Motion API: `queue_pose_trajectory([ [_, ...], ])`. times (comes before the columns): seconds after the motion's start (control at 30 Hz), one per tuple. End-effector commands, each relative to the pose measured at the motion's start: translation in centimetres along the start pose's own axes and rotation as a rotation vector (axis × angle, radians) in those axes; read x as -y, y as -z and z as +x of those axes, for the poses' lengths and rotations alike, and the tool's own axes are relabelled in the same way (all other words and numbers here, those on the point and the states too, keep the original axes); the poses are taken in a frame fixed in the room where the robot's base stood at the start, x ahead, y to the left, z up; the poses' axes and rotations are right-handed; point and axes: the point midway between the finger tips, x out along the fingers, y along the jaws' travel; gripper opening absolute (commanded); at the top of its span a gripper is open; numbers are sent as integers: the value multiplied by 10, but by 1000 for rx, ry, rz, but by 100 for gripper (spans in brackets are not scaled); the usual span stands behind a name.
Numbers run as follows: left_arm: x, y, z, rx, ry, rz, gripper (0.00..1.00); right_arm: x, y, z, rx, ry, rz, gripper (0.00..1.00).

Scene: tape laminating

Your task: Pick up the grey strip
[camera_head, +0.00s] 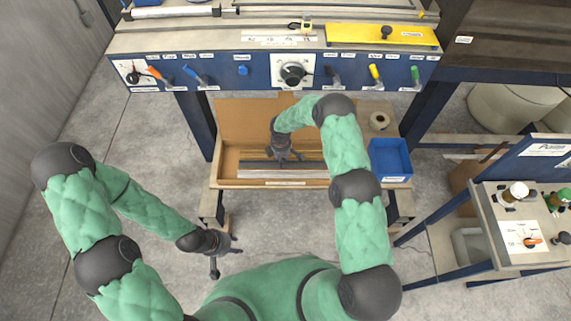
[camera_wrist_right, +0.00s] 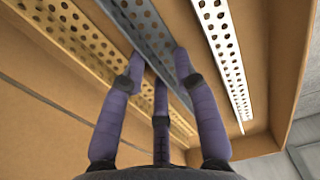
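The grey strip (camera_wrist_right: 158,45) is a perforated metal strip lying in a brown box between a gold strip and a white strip. My right gripper (camera_wrist_right: 159,62) is over it in the right wrist view, with fingertips apart on either side of the strip. Whether they touch it is unclear. In the head view my right gripper (camera_head: 285,160) reaches down into the box, and its fingers partly cover the strips.
The box (camera_head: 232,125) stands in front of a blue control panel (camera_head: 225,72). The gold strip (camera_wrist_right: 85,35) and white strip (camera_wrist_right: 226,50) lie close beside the grey one. A blue bin (camera_head: 390,158) and a tape roll (camera_head: 379,121) are at the right. The box walls rise around the strips.

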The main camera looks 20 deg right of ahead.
Motion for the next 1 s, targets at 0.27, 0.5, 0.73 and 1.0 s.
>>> queue_pose_trajectory([
  [0.27,0,0,0,0,0,0,40,0,0,0,0,0,0,0],
  [0.5,0,0,0,0,0,0,40,0,0,0,0,0,0,0],
  [0.73,-1,0,-3,0,0,0,40,0,0,-8,0,-1,1,0],
  [1.0,-7,-1,-19,0,0,0,40,10,0,-49,0,0,-1,0],
])
